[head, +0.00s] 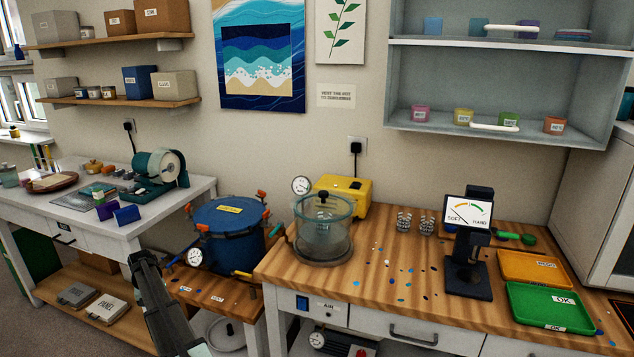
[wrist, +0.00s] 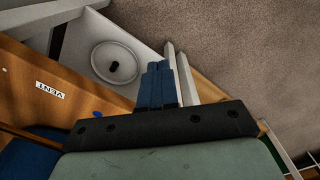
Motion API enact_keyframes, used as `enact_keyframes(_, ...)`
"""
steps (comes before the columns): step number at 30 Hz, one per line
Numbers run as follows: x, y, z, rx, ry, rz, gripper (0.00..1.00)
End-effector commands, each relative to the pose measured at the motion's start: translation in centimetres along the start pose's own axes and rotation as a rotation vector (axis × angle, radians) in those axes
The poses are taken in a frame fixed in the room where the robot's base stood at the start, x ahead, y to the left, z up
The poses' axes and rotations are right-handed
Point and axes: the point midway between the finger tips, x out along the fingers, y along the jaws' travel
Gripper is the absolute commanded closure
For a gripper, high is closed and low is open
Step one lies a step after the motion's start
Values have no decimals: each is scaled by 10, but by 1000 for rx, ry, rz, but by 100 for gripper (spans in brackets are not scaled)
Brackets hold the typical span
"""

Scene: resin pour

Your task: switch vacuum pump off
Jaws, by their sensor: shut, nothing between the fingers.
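The yellow box (head: 352,190) at the back of the wooden bench, under the wall socket, looks like the vacuum pump. The clear chamber (head: 323,232) with a black knob stands in front of it and hides part of it. A round gauge (head: 301,185) shows beside it. I cannot make out the pump's switch or its position. My gripper (wrist: 158,67) is shut and empty, its blue fingers together in the wrist view, near the low wooden stand. In the head view my arm is at the bottom, left of the pump and well apart from it; its fingers cannot be made out.
A blue pressure pot (head: 228,233) with orange clamps stands left of the chamber. A white lid (wrist: 114,63) lies low beside my fingers. A dial stand (head: 468,270) and trays occupy the bench's right.

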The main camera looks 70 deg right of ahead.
Motion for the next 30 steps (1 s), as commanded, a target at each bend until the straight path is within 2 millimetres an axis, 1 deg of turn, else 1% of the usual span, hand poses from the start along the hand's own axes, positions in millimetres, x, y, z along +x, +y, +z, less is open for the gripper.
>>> enact_keyframes(1, -18, 11, -20, 21, 17, -2, 100)
enact_keyframes(6, -75, 48, -64, 85, 65, -8, 100)
enact_keyframes(8, -97, 62, -78, 107, 82, -9, 100)
enact_keyframes(9, -111, 72, -87, 121, 93, -10, 100)
enact_keyframes(11, -133, 87, -100, 143, 110, -11, 100)
enact_keyframes(12, -148, 97, -108, 158, 122, -12, 100)
enact_keyframes(14, -171, 113, -120, 180, 139, -13, 100)
enact_keyframes(15, -186, 123, -127, 195, 149, -14, 100)
enact_keyframes(20, -249, 170, -152, 257, 195, -14, 100)
enact_keyframes(21, -266, 183, -157, 273, 207, -14, 100)
enact_keyframes(23, -290, 204, -164, 298, 223, -13, 100)
enact_keyframes(24, -307, 219, -168, 315, 235, -12, 100)
enact_keyframes(26, -333, 246, -172, 345, 252, -10, 100)
enact_keyframes(27, -349, 265, -175, 365, 263, -8, 100)
enact_keyframes(29, -371, 295, -175, 397, 279, -4, 100)
enact_keyframes(30, -382, 315, -174, 416, 286, -1, 100)
